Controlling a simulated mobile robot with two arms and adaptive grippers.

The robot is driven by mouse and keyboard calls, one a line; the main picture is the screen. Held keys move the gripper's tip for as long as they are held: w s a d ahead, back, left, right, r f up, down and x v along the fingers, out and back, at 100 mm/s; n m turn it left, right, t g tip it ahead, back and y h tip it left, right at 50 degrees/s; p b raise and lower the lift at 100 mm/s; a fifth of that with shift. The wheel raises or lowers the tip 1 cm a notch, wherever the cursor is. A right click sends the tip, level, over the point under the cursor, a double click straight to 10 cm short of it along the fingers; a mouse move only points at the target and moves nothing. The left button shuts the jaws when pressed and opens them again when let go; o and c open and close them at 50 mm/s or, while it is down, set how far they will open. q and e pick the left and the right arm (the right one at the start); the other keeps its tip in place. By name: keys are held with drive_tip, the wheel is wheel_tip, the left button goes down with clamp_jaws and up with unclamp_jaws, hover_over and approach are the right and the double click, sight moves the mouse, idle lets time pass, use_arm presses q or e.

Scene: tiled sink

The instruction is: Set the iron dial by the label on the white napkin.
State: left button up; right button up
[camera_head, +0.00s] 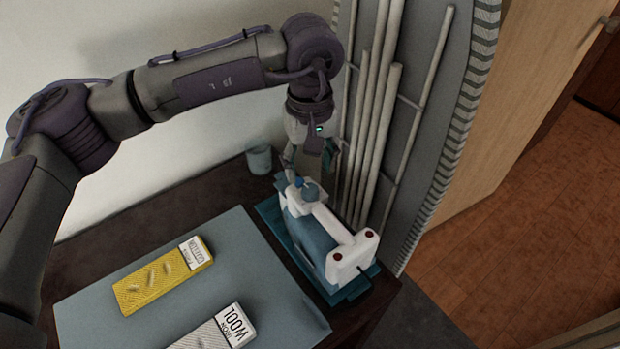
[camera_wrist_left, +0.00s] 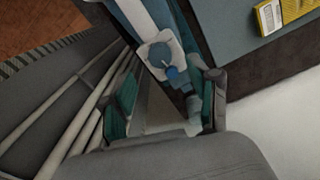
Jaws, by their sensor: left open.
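The white and blue iron (camera_head: 352,252) sits on a blue base (camera_head: 357,288) at the dark table's right end. Its dial (camera_head: 310,191) is a round blue knob on a white plate near the far end; the dial also shows in the left wrist view (camera_wrist_left: 160,54). My left gripper (camera_head: 311,163) is open and empty, just above and beyond the dial; its fingers also show in the wrist view (camera_wrist_left: 167,98). The white napkin (camera_head: 204,337) lies at the bottom edge, partly cut off, with a label (camera_head: 235,325) reading "WOOL". I cannot read the dial's setting.
A yellow napkin (camera_head: 150,285) with a label seeming to read "COTTON" lies on the blue-grey mat (camera_head: 90,310). A small cup (camera_head: 259,160) stands by the wall behind the iron. A rack of pale bars (camera_head: 372,125) rises close right of my gripper.

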sight(310, 189)
use_arm(q)
wheel_tip(310, 189, up, 7)
drive_tip(key=shift+f, duration=0.2)
idle(0.5)
